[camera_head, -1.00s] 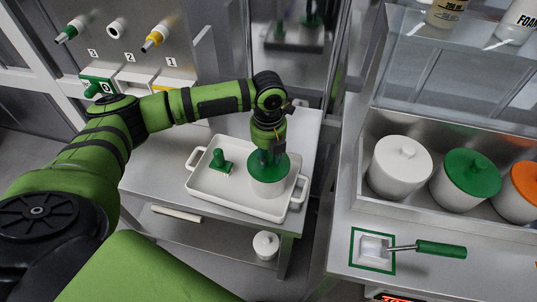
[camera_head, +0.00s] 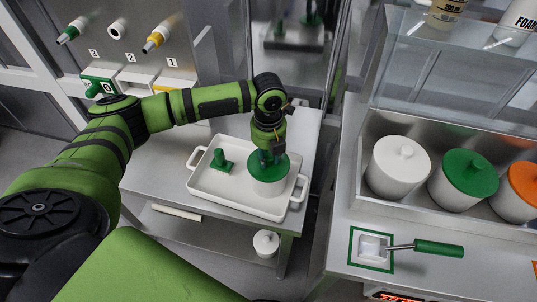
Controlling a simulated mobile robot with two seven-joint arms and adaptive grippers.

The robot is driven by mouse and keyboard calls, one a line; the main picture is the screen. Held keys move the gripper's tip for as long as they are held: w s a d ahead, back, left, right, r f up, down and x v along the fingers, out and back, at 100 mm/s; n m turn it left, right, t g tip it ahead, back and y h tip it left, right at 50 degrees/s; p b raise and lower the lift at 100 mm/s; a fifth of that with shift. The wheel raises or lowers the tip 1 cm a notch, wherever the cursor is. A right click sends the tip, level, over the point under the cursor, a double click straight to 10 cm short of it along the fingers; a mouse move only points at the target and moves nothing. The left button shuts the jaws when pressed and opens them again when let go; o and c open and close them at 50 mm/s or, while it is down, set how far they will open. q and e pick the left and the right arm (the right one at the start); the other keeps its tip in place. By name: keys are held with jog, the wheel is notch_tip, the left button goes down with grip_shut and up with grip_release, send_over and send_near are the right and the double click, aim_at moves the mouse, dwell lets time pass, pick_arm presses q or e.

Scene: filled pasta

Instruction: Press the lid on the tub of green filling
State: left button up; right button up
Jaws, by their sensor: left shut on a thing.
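A white tub (camera_head: 270,187) stands upright in the white tray (camera_head: 229,199) on the low steel table. A green lid (camera_head: 267,168) lies flat at the top of the tub; I cannot tell whether it is fully seated. My left gripper (camera_head: 270,156) points straight down over the middle of the lid, shut on its knob, which the fingers mostly hide. The filling inside the tub is hidden. My right gripper does not show.
A green stamp-like tool (camera_head: 221,161) stands in the tray, left of the tub. On the right counter are lidded tubs in white (camera_head: 399,167), green (camera_head: 463,178) and orange (camera_head: 517,190).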

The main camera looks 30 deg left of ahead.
pick_arm(q)
jog(key=shift+p, duration=0.35)
jog(key=shift+f+p, duration=0.15)
jog(key=shift+p, duration=0.2)
dwell(1.1)
jog(key=shift+p, duration=0.35)
dwell(0.6)
jog(key=o, duration=1)
jog(key=o, duration=0.5)
